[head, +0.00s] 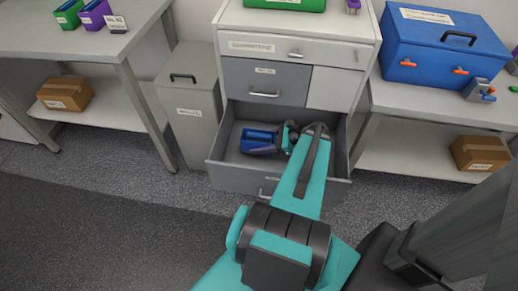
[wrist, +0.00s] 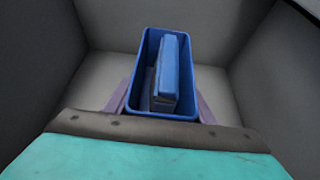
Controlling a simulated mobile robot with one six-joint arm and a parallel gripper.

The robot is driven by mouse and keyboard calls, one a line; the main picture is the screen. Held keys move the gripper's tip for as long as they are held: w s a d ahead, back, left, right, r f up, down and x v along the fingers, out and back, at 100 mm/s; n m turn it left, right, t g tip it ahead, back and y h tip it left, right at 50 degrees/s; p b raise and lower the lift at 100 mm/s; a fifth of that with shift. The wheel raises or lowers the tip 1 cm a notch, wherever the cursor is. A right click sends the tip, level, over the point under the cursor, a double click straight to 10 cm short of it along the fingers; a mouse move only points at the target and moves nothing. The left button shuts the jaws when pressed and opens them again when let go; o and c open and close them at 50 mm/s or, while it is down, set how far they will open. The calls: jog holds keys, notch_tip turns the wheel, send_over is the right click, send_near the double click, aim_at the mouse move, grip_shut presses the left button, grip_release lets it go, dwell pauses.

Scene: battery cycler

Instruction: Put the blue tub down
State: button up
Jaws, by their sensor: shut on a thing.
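The blue tub (head: 255,134) is inside the open lower drawer of the grey cabinet, toward the drawer's left side. In the wrist view the tub (wrist: 150,44) is open at the top and holds a blue block (wrist: 170,72). My gripper (head: 264,150) reaches down into the drawer from the right. Its purple fingers, also in the wrist view (wrist: 161,100), lie on both sides of the tub and are shut on it. The tub's underside is hidden, so I cannot tell whether it touches the drawer floor.
The open drawer (head: 226,146) has high grey walls and bare floor around the tub. A grey lidded bin (head: 190,95) stands left of the cabinet. A blue chest (head: 440,45) sits on the right bench. A table (head: 75,42) stands at left.

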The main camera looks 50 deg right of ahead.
jog(key=shift+f, duration=1.8)
jog(key=shift+f, duration=0.1)
jog(key=o, duration=1.3)
jog(key=shift+v, duration=3.8)
